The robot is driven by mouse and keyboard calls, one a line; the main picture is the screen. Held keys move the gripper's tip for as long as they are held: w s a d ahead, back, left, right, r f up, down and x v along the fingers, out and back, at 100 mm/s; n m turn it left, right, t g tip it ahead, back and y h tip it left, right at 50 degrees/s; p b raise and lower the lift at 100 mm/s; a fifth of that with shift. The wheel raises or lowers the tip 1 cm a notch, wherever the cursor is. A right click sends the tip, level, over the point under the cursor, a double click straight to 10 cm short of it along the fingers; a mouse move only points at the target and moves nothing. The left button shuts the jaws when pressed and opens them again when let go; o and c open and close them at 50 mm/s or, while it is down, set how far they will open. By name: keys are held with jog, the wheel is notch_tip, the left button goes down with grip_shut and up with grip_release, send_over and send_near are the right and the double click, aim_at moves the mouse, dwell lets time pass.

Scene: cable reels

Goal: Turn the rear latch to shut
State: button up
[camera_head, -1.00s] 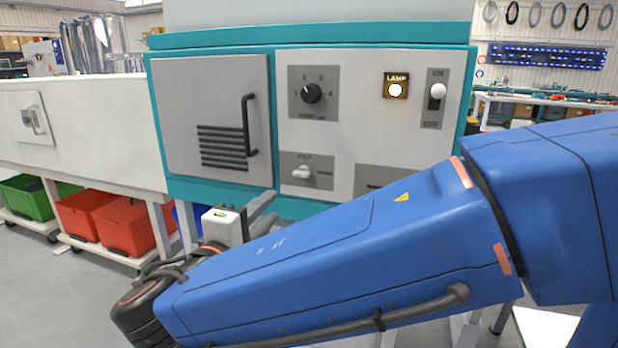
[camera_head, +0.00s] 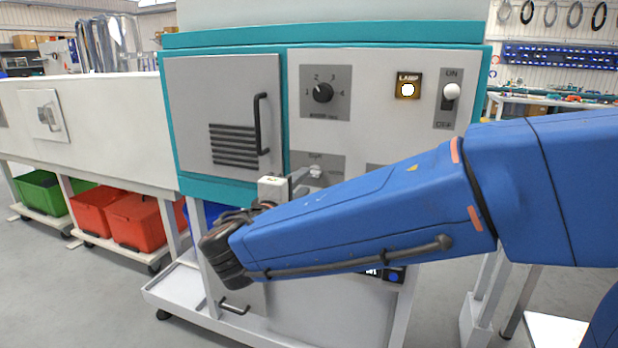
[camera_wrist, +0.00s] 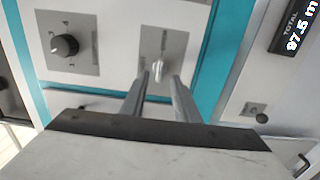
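A small white latch handle (camera_head: 316,171) sits on a grey plate on the cabinet front, below the numbered dial; its label is too small to read surely as the rear latch's. In the wrist view the white handle (camera_wrist: 155,68) shows between the tips of the two fingers. My gripper (camera_head: 303,180) points at it from the left front, partly covering its plate. My gripper (camera_wrist: 159,77) is open, one finger each side of the handle's line, with no contact visible. I cannot tell how far the tips are from the plate.
The black dial (camera_head: 323,92) is above the latch. A door with a black handle (camera_head: 262,124) is left of it. A lit lamp (camera_head: 408,90) and a white-knobbed switch (camera_head: 451,91) are at upper right. My forearm hides the panel's lower right.

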aim_at(310, 175)
jog(key=shift+x, duration=2.55)
grip_shut()
